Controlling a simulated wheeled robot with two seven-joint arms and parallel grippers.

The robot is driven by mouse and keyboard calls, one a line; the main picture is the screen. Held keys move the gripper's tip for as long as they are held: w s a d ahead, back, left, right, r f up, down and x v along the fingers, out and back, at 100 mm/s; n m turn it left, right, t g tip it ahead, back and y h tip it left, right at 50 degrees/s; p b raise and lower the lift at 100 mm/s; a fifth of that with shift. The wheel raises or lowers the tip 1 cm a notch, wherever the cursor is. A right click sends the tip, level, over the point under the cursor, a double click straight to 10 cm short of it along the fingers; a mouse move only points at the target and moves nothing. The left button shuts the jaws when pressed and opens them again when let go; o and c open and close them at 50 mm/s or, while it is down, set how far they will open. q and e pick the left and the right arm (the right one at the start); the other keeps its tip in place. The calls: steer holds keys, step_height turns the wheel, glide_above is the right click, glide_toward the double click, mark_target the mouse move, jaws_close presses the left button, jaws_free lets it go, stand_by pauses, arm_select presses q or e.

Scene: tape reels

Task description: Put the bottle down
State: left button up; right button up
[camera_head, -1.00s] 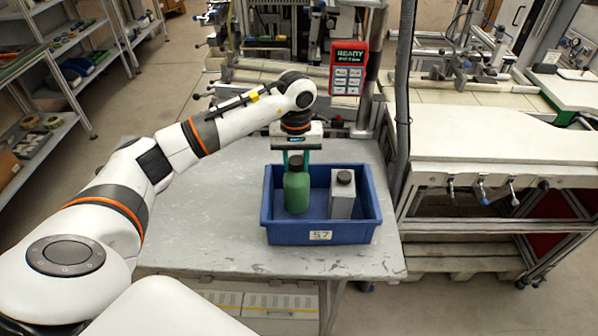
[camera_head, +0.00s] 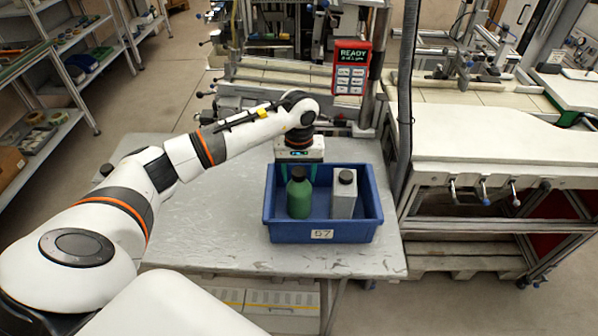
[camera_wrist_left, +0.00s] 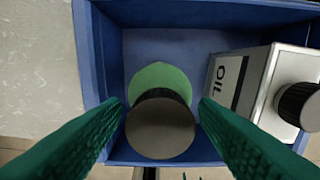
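The green bottle (camera_head: 299,198) with a dark cap stands upright in the left part of the blue crate (camera_head: 322,236), beside a grey oil can. My left gripper (camera_head: 299,178) is above the crate, pointing down, with its green fingers spread to either side of the bottle. In the left wrist view, the bottle's round cap (camera_wrist_left: 160,128) and green shoulder (camera_wrist_left: 160,76) lie between the two fingers (camera_wrist_left: 160,108), with a small gap on each side. The bottle's base is hidden by the crate's front wall. My right gripper is not in view.
The grey oil can (camera_head: 344,196) with a black cap stands right of the bottle; it also shows in the left wrist view (camera_wrist_left: 250,85). The crate sits on a grey table (camera_head: 200,235) with free room to its left. A red panel (camera_head: 350,68) stands behind.

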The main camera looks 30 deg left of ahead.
arm_select(q)
steer(key=shift+r, duration=0.4)
step_height(320, 180, up, 12)
steer(key=b, duration=0.4)
steer(key=shift+f, duration=0.25)
